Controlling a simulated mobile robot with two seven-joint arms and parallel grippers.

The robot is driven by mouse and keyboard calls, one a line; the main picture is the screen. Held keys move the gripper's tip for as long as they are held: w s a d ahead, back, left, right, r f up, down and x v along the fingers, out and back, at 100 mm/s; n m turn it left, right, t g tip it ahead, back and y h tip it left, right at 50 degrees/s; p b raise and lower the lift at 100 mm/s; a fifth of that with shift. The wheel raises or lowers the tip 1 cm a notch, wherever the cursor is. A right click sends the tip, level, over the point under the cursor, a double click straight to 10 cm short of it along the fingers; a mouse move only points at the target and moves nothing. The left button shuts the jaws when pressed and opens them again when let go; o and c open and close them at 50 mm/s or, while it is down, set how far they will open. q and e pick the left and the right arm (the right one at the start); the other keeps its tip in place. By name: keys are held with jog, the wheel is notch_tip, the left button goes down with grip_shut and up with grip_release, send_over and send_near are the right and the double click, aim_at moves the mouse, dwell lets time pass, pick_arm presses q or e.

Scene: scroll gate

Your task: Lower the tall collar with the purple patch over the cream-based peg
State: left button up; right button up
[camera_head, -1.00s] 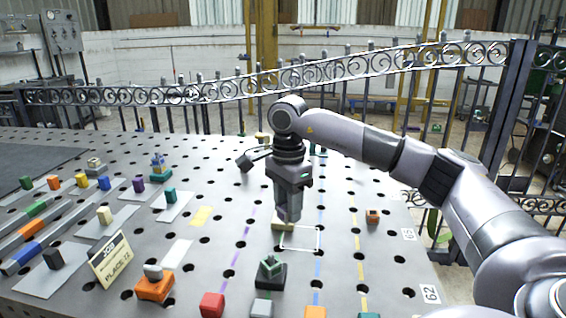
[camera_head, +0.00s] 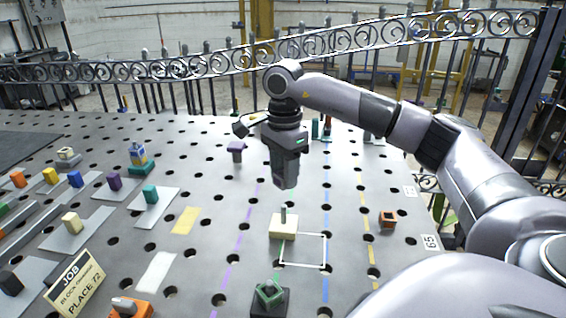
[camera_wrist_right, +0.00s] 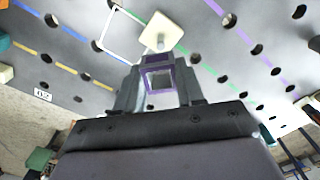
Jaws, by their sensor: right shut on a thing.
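My right gripper (camera_head: 286,184) is shut on the tall collar and points down over the table. In the right wrist view the collar (camera_wrist_right: 158,80) shows as a square, hollow grey tube with a purple rim between the fingers. In the head view the gripper hides most of it. The cream-based peg (camera_head: 284,226) stands upright on the table, in front of and below the gripper, and apart from it. The wrist view shows the peg's cream base (camera_wrist_right: 160,32) just beyond the collar, not lined up with its opening. My left gripper is not in view.
A white square outline (camera_head: 326,252) lies right of the peg. A purple-topped piece (camera_head: 236,149) is behind left. A job sign (camera_head: 74,283) and several coloured blocks are left.

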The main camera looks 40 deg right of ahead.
aim_at(283, 206)
jog(key=shift+w+f, duration=0.1)
jog(key=shift+f+b, duration=0.45)
jog(key=shift+b, duration=0.1)
notch_tip(283, 206, down, 4)
jog(key=b, duration=0.3)
jog(key=shift+r, duration=0.2)
dwell(0.5)
jog(key=shift+f+b, duration=0.75)
jog(key=shift+f, duration=0.9)
dwell(0.6)
jog(key=o, duration=1.3)
jog(key=shift+c, duration=0.2)
